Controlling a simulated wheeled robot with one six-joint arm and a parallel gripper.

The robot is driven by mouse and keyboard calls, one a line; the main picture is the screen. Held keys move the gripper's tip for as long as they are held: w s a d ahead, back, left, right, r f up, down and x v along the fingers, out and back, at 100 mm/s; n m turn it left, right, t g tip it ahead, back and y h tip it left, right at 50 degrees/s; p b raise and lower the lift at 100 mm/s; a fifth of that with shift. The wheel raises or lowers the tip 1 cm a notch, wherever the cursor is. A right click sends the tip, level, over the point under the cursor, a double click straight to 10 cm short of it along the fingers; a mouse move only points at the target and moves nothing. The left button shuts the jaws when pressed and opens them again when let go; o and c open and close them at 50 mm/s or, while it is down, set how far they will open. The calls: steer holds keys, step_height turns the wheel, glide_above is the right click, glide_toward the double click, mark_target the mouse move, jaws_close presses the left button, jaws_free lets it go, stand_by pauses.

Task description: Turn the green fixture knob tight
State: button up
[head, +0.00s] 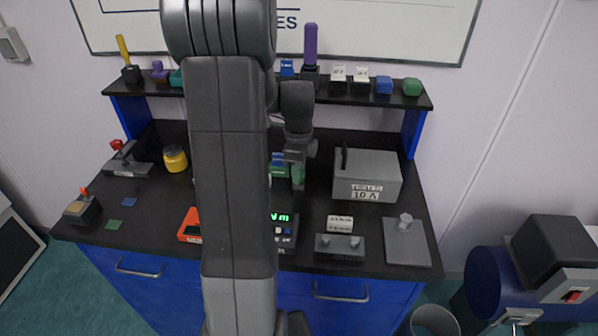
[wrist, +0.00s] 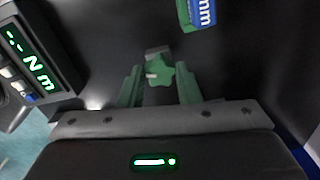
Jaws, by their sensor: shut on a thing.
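The green fixture knob (wrist: 160,74) is star-shaped and shows in the middle of the wrist view, with a small grey part at its far side. My gripper (wrist: 158,82) has its two green fingers on either side of the knob and is shut on it. In the head view my gripper (head: 298,174) points down at the middle of the bench, and I cannot make out the knob there. A display box with green digits and "Nm" (wrist: 28,57) stands at the left in the wrist view; its display also shows in the head view (head: 282,218).
A blue and green block marked "mm" (wrist: 197,12) lies beyond the knob. The grey tester box (head: 367,176) stands close to the right of my gripper. A shelf (head: 350,94) with several coloured pieces runs behind. My arm hides part of the bench.

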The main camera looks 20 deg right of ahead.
steer(key=m, duration=0.4)
steer(key=shift+m, duration=0.3)
steer(key=o, duration=0.8)
steer(key=shift+o, duration=0.2)
